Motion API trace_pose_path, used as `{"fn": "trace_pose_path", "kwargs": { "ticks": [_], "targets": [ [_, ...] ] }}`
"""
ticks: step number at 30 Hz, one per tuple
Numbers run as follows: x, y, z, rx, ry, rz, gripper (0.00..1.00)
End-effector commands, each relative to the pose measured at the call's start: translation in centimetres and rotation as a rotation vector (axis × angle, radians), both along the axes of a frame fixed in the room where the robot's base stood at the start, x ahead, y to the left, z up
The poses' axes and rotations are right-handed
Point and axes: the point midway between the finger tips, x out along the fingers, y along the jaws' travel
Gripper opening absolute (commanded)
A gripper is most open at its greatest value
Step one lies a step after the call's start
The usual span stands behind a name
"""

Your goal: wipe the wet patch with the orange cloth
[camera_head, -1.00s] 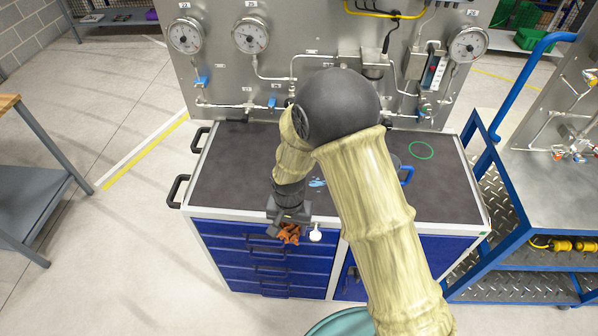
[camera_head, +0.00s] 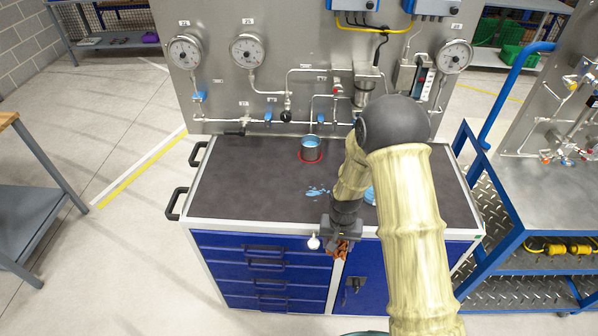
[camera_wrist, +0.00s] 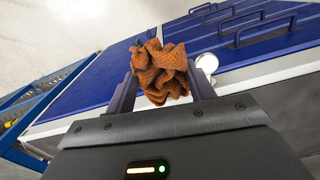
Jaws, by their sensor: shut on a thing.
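The orange cloth (camera_head: 341,251) is crumpled between the fingers of my gripper (camera_head: 341,240). In the wrist view the cloth (camera_wrist: 161,72) fills the gap between both fingers. My gripper is shut on it and holds it just off the front edge of the bench top, in front of the blue drawers. The wet patch (camera_head: 317,192) is a few light blue splashes on the dark bench top (camera_head: 240,180), behind and slightly left of my gripper. It is in clear view and the cloth is apart from it.
A metal cup of blue liquid (camera_head: 311,149) stands in a red ring behind the wet patch. A light blue thing (camera_head: 370,196) is partly hidden by my arm. A white knob (camera_head: 313,242) is left of my gripper. The gauge panel (camera_head: 290,75) rises behind. The bench top's left is clear.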

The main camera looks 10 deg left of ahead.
Motion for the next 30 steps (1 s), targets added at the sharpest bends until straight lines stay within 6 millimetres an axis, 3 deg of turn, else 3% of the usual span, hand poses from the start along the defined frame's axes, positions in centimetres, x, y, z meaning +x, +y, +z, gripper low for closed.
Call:
{"fn": "trace_pose_path", "kwargs": {
  "ticks": [6,9,12,30],
  "targets": [
    [1.6,-8.3,-3.3,0.0,0.004,-0.021,0.32],
    [1.8,-11.6,-4.4,0.001,0.003,-0.02,0.32],
    [1.8,-13.5,-5.0,0.002,0.001,-0.018,0.32],
    [1.8,-14.4,-5.2,0.001,0.0,-0.019,0.32]
  ]
}}
